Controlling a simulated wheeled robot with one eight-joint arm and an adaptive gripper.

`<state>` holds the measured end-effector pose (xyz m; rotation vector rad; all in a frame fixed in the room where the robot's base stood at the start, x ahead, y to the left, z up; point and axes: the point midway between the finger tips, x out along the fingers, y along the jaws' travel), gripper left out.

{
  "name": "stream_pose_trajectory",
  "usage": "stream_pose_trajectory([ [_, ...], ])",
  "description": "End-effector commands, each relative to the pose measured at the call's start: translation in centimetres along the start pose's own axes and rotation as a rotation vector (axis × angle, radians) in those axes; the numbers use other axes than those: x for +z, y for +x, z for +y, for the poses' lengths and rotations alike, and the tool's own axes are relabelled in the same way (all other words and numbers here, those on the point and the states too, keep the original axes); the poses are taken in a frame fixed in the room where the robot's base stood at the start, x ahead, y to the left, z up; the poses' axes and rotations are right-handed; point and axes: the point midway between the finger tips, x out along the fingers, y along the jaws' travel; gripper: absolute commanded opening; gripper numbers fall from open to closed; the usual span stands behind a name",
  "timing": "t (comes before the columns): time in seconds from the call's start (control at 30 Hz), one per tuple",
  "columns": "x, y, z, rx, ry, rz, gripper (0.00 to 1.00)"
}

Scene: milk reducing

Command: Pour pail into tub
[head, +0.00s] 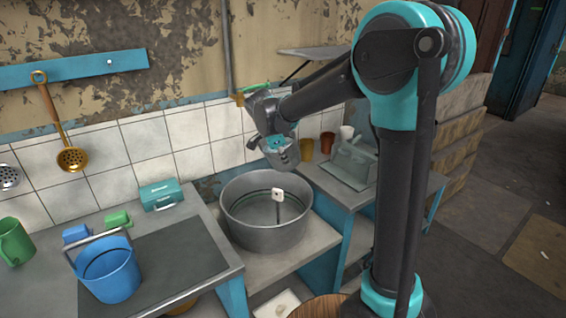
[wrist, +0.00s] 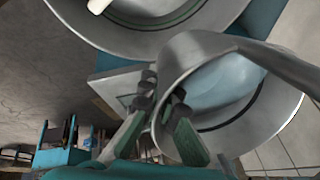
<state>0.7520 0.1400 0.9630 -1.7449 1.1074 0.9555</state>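My gripper (head: 275,139) is shut on the rim of a grey metal pail (head: 281,158). The pail hangs in the air over the back right side of the wide grey metal tub (head: 238,229), apart from it, and looks slightly tilted. In the wrist view my gripper's fingers (wrist: 163,95) pinch the wall of the pail (wrist: 184,62). A pale bluish-white surface shows inside the pail, and its handle lies to the right. The tub (wrist: 220,18) shows at the top of that view. A white-ended dark rod stands in the tub; its contents are hard to tell.
A blue bucket (head: 110,280) stands on a dark mat on the left counter (head: 60,262). A green mug (head: 14,242), small blocks and a teal box (head: 160,195) are nearby. Cups (head: 327,142) and a grey device (head: 354,160) stand right of the tub. A tiled wall is behind.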

Motion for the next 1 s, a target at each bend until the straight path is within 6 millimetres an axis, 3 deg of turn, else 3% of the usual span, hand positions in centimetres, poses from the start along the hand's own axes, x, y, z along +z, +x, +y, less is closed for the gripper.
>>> stream_pose_trajectory([
  [0.43,-0.49,-0.12,-0.35,-0.161,-0.043,0.378,0.0],
  [1.0,0.39,0.51,0.12,-0.349,-0.09,0.834,0.0],
])
